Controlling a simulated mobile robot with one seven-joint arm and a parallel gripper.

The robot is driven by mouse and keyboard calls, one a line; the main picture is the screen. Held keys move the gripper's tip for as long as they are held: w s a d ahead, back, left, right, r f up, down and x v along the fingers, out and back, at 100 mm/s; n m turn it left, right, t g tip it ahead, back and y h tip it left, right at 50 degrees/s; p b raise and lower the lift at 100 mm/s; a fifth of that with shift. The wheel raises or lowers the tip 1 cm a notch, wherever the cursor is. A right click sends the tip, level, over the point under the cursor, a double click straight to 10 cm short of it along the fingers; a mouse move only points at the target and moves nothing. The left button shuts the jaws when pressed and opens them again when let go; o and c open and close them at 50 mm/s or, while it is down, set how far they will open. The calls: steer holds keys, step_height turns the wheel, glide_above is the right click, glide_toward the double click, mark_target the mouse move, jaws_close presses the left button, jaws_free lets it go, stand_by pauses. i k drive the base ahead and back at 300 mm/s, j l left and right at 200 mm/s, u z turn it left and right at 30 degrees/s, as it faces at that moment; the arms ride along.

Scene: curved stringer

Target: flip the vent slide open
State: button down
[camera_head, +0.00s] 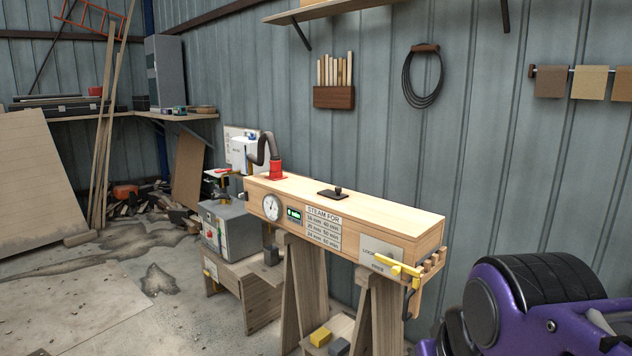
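The vent slide appears to be the small dark plate with a knob (333,194) on top of the long wooden steam box (385,206). It lies flat near the middle of the lid. Whether a vent opening is covered beneath it is too small to tell. My gripper is not in view. A purple and black part of my own body fills the lower right, apart from the box.
A yellow lever (398,267) sits at the box's right end. A red fitting (277,176) with a dark hose stands on its left end. Wooden trestles (304,290) support the box. A grey metal unit (230,230) stands at left. The floor at front left is clear.

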mark_target(336, 195)
steer(key=i+j+z, duration=0.25)
steer(key=i+j, duration=0.35)
steer(key=i+j+z, duration=0.15)
steer(key=i+j, duration=0.15)
steer(key=i+j+z, duration=0.15)
steer(key=i+j, duration=0.15)
steer(key=i+j+z, duration=0.1)
steer(key=i+j, duration=0.15)
steer(key=j, duration=0.2)
steer(key=i+j+z, duration=0.15)
steer(key=j, duration=0.3)
steer(key=i+j+z, duration=0.15)
steer(key=i+j, duration=0.15)
steer(key=k+j+z, duration=0.1)
steer(key=j, duration=0.55)
steer(key=k+j+z, duration=0.15)
steer(key=j, duration=0.2)
steer(key=i+l+u, duration=0.15)
steer(key=l, duration=0.3)
steer(key=l+u, duration=0.1)
steer(key=l, duration=0.3)
steer(key=i, duration=0.05)
